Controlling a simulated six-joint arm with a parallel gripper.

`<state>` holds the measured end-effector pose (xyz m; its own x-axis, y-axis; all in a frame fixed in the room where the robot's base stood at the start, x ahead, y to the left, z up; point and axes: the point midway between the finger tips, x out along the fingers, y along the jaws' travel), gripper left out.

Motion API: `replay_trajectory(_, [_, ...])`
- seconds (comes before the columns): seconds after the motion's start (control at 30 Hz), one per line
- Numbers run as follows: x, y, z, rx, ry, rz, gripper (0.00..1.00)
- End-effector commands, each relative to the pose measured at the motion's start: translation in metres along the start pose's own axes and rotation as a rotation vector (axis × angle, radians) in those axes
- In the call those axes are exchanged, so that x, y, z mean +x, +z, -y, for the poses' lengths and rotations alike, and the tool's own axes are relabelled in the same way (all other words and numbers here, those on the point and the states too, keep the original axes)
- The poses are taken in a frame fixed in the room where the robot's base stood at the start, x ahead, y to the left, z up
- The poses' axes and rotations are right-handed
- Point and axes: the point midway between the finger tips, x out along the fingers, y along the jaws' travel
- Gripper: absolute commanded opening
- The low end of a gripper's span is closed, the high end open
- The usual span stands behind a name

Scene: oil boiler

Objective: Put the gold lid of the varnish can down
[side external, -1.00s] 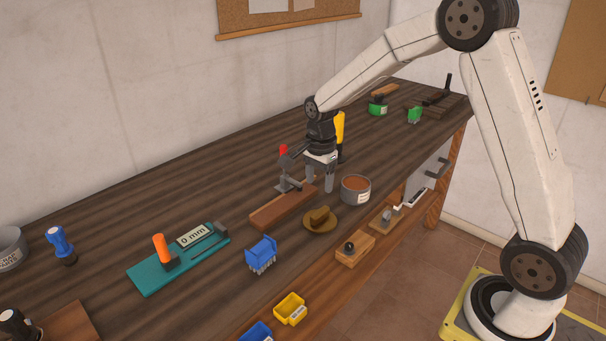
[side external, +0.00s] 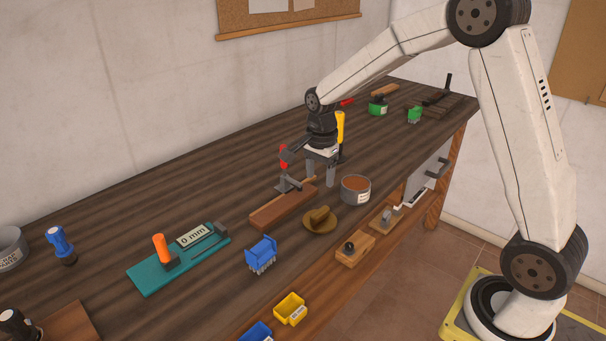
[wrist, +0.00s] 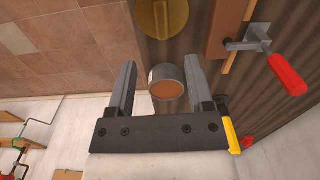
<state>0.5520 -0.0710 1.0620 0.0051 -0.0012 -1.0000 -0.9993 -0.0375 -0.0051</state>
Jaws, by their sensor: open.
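The gold lid (side external: 320,219) lies on the bench with its raised grip bar upward, close to the front edge. It also shows at the top of the wrist view (wrist: 162,14). The open varnish can (side external: 355,190), a grey tin with brown contents, stands upright just to the right of the lid, apart from it. It shows between my fingers in the wrist view (wrist: 167,84). My gripper (side external: 320,184) is open and empty, fingers pointing down, behind the lid and left of the can in the side view.
A wooden board (side external: 284,208) with a red-handled clamp (side external: 287,168) is left of my gripper. A yellow-handled tool (side external: 340,128) stands behind it. A blue block (side external: 261,254) and a teal gauge (side external: 178,262) lie further left. Bare bench lies between them.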

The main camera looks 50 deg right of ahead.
Motion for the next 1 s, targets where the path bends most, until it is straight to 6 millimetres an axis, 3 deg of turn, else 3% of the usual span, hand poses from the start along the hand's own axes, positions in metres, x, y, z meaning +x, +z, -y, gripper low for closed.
replay_trajectory(0.27, [0.003, 0.018, -0.026, -0.283, -0.039, -0.012, 0.66])
replay_trajectory(0.8, [0.019, 0.065, -0.12, -1.192, -0.149, -0.116, 0.66])
replay_trajectory(1.0, [0.026, 0.074, -0.148, -1.434, -0.168, -0.16, 0.66])
